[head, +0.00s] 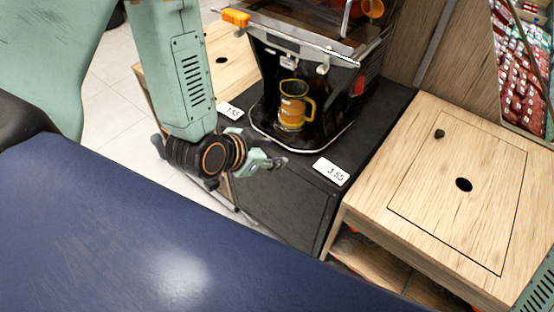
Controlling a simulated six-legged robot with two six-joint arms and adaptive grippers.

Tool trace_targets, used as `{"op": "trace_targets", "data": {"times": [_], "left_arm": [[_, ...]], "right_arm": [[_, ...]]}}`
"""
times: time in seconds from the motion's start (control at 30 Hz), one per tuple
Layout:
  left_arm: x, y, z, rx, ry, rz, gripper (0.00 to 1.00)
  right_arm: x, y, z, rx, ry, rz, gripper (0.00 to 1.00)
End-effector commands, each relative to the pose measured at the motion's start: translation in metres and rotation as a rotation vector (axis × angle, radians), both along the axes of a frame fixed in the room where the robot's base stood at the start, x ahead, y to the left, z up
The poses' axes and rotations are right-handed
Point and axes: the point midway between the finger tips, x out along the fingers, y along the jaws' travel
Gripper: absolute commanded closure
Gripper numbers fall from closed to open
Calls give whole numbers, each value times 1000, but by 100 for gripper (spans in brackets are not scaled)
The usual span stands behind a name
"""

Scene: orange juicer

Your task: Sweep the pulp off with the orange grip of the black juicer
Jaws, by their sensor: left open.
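The black juicer (318,75) stands on a black cabinet in the upper middle of the head view; its top is cut off by the frame edge. Its orange grip (236,18) sticks out at the left end of a silver bar across its front. A yellow-handled glass mug (292,108) with orange contents stands at the juicer's base. My left gripper (268,159) is open and empty, in front of and below the juicer's left side, apart from the grip. Pulp cannot be made out. My right gripper is not in view.
The black cabinet (285,205) carries two price cards, one on the left (229,111) and one reading 3.65 (331,172). A wooden counter (465,150) with a round hole stands at right. Another wooden counter (228,55) is at left. Shelves of packed goods (520,65) are at the far right.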

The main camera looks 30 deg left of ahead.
Motion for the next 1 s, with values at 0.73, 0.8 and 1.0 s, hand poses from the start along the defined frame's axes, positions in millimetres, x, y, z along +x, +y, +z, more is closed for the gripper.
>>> {"op": "trace_targets", "data": {"times": [0.73, 0.8, 1.0], "left_arm": [[-5, 3, -4, -23, 34, 36, 68], [-2, 7, 2, -38, 28, 57, 68], [12, 27, 28, -118, -17, 159, 68]], "right_arm": [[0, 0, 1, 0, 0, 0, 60], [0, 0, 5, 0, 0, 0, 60], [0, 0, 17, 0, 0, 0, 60]]}}
